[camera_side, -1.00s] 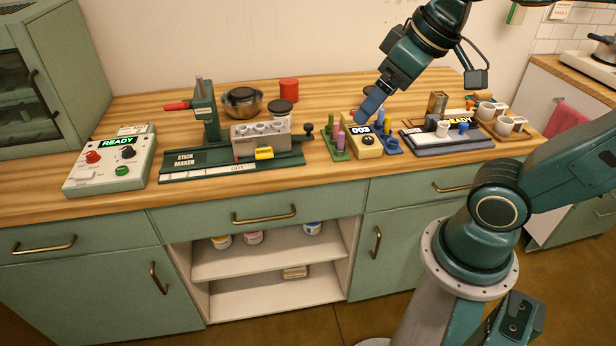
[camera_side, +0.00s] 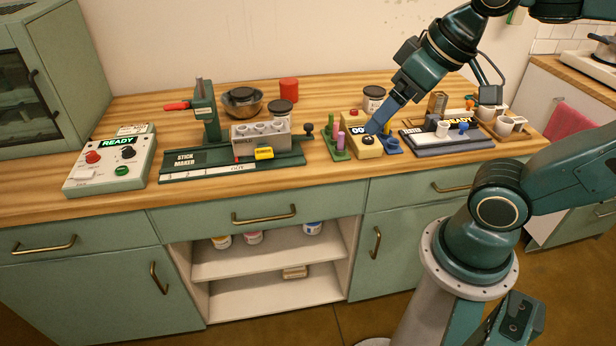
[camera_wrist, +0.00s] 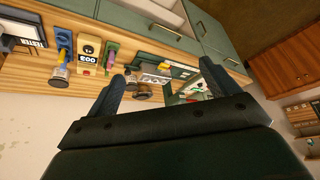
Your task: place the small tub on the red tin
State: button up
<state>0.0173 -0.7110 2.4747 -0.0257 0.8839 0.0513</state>
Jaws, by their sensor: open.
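The red tin (camera_side: 289,90) stands upright at the back of the wooden counter. I cannot tell for sure which tub is the small one. One dark-lidded tub (camera_side: 281,112) stands in front of the red tin. Another dark-lidded tub (camera_side: 373,98) stands farther right, behind the scale marked 003. It also shows at the left in the wrist view (camera_wrist: 59,77). My gripper (camera_side: 373,131) is open and appears in front of the scale in the side view. In the wrist view its two fingers are apart, with nothing held between them. I cannot make out the red tin there.
The stick maker (camera_side: 215,158) with its grey mould (camera_side: 262,137) fills the centre. A metal bowl (camera_side: 243,102) stands behind it. The scale (camera_side: 367,149) sits between coloured racks. The tester (camera_side: 450,141) is right of it. The back strip of counter has bare wood.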

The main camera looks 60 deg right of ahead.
jog(key=w+r+m+y, duration=0.15)
jog(key=w+m, duration=0.35)
jog(key=w, duration=0.8)
jog(key=m+t+y, duration=0.3)
jog(key=m+y, duration=0.2)
jog(key=m, duration=1)
send_over(284, 104)
jog(key=s+a, duration=0.4)
jog(key=a, duration=0.5)
notch_tip(284, 104, down, 10)
jog(key=w+d+f+m, duration=0.1)
jog(key=d+f+m, duration=0.1)
jog(key=d, duration=0.1)
jog(key=d+f+m+t, duration=0.1)
jog(key=d+f+m, duration=0.1)
jog(key=d+f, duration=0.1)
jog(key=w+d+f+m+t+y, duration=0.1)
jog(key=d+f+m, duration=0.2)
jog(key=shift+w+f, duration=0.15)
jog(key=shift+w, duration=0.15)
jog(key=shift+d+f+m+t, duration=0.3)
jog(key=shift+d+m, duration=0.05)
jog(key=shift+m, duration=0.15)
jog(key=shift+f, duration=1.75)
